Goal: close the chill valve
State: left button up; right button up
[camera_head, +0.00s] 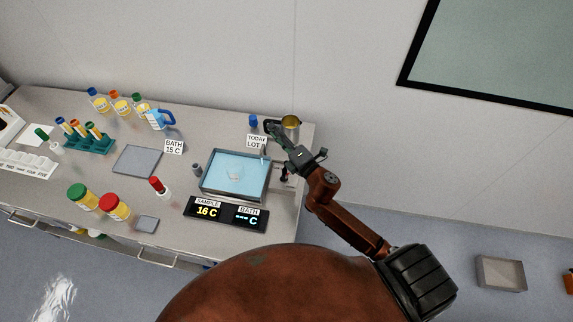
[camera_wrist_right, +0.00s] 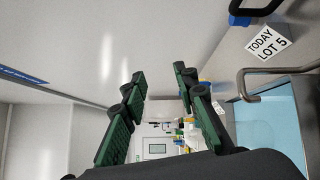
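The water bath (camera_head: 236,176), a pale blue tray, stands near the table's right end; part of it shows at the right of the wrist view (camera_wrist_right: 272,120). A small dark and red fitting (camera_head: 284,173) sits at its right side; I cannot tell whether it is the chill valve. A bent metal pipe (camera_wrist_right: 270,73) runs over the bath. My right gripper (camera_head: 277,139) is above the bath's back right corner, apart from the fitting. In the wrist view its green fingers (camera_wrist_right: 160,80) are apart with nothing between them. My left gripper is not in view.
Bottles, tubes and jars fill the table's left.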

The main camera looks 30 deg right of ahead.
jog(key=a+r+n+g+y, duration=0.2)
jog(key=a+r+n+y, duration=0.55)
jog(key=a+n, duration=0.45)
jog(key=s+a+f+n+g+y, duration=0.1)
jog(key=s+a+n+g+y, duration=0.2)
jog(key=n, duration=0.5)
jog(key=s+a+f+n+g+y, duration=0.1)
jog(key=s+a+n+g, duration=0.25)
jog(key=n+g, duration=0.35)
jog(key=n+g+h+p, duration=0.2)
jog(key=n+g+h, duration=0.2)
jog(key=n+h, duration=1)
send_near(285, 173)
jog(key=w+d, duration=0.2)
jog(key=shift+n+y, duration=0.4)
jog(key=shift+y, duration=0.05)
jog(key=shift+p+x, duration=0.65)
jog(key=shift+x, duration=3.35)
jog(key=shift+s, duration=0.1)
grip_shut()
